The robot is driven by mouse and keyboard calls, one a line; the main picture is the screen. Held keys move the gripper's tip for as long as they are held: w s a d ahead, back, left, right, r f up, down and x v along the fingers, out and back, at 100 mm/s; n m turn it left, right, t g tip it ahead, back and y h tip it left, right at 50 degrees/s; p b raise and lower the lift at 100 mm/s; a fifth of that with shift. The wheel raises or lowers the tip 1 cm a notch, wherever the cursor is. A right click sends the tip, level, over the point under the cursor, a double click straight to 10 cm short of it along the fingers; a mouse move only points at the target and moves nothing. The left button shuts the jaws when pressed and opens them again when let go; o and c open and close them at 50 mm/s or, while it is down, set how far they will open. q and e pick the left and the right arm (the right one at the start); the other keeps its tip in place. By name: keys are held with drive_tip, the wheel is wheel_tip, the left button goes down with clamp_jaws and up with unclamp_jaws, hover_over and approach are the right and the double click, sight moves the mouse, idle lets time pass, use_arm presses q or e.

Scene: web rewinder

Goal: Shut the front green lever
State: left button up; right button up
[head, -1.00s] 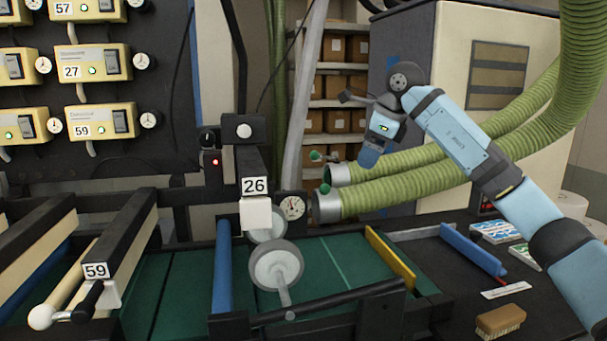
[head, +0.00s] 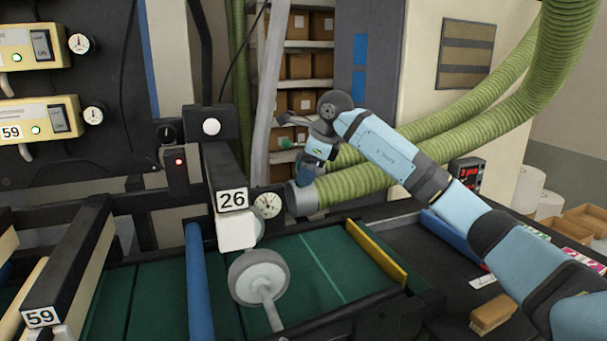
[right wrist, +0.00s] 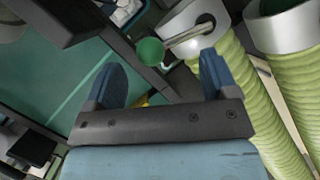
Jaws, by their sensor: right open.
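Two green ribbed hoses (head: 365,185) end in metal collars, one in front of the other. A green ball knob (head: 286,143) shows just left of my right gripper (head: 308,176) in the head view and looks like the rear lever's; the front knob seems hidden behind the gripper. In the right wrist view a green knob (right wrist: 150,52) on a metal rod (right wrist: 190,36) stands out from the nearer hose's collar (right wrist: 207,22); it looks like the front lever. It appears between my open blue fingers, beyond their tips, with nothing held. My left gripper is not in view.
The green rewinder bed (head: 320,260) with a blue roller (head: 198,285) and yellow bar (head: 376,252) lies below. A brush (head: 492,312) lies at the right.

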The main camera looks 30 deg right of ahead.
drive_tip(key=shift+x, duration=1.55)
drive_tip(key=shift+s, duration=0.1)
drive_tip(key=c, duration=1.1)
drive_tip(key=shift+s+r, duration=0.15)
drive_tip(key=c, duration=0.3)
